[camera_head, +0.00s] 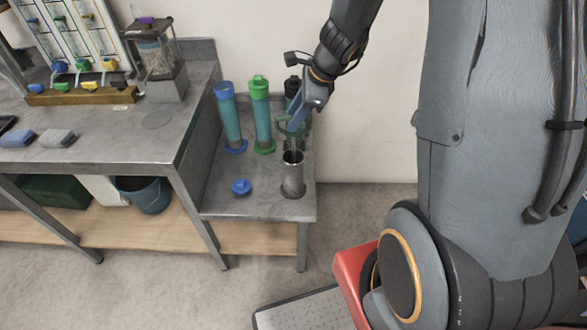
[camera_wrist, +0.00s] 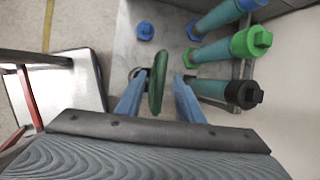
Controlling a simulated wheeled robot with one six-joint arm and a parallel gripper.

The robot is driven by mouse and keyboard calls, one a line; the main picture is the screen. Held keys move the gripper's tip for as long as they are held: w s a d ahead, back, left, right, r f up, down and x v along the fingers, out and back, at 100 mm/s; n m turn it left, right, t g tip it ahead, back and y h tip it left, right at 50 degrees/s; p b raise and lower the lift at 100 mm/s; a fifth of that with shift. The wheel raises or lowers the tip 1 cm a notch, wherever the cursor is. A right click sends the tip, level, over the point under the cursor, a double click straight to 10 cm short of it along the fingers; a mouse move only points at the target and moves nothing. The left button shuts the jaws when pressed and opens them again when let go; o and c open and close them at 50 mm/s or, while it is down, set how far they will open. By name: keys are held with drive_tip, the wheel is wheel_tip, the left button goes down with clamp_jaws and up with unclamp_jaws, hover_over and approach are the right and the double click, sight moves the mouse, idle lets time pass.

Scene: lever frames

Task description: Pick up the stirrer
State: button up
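The stirrer has a green loop handle, seen edge-on in the wrist view (camera_wrist: 157,88) and in the head view (camera_head: 282,127). Its lower part goes down into an upright grey metal cup (camera_head: 292,178) at the front right of the small bench; how deep is hidden. My gripper (camera_head: 296,124) is above the cup, pointing down. In the wrist view its two blue fingers (camera_wrist: 157,90) stand apart on either side of the green handle, with a visible gap on each side. Nothing is clamped between them.
Tubes with blue (camera_head: 230,118), green (camera_head: 261,115) and black (camera_head: 292,86) caps stand behind the cup, close to my gripper. A blue cap-like piece (camera_head: 241,187) lies left of the cup. A higher workbench (camera_head: 140,140) adjoins on the left.

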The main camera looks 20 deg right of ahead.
drive_tip(key=shift+x, duration=0.75)
drive_tip(key=shift+c, duration=0.4)
clamp_jaws()
wheel_tip(320, 180, up, 28)
drive_tip(key=b, duration=0.1)
drive_tip(key=shift+s+d, duration=0.1)
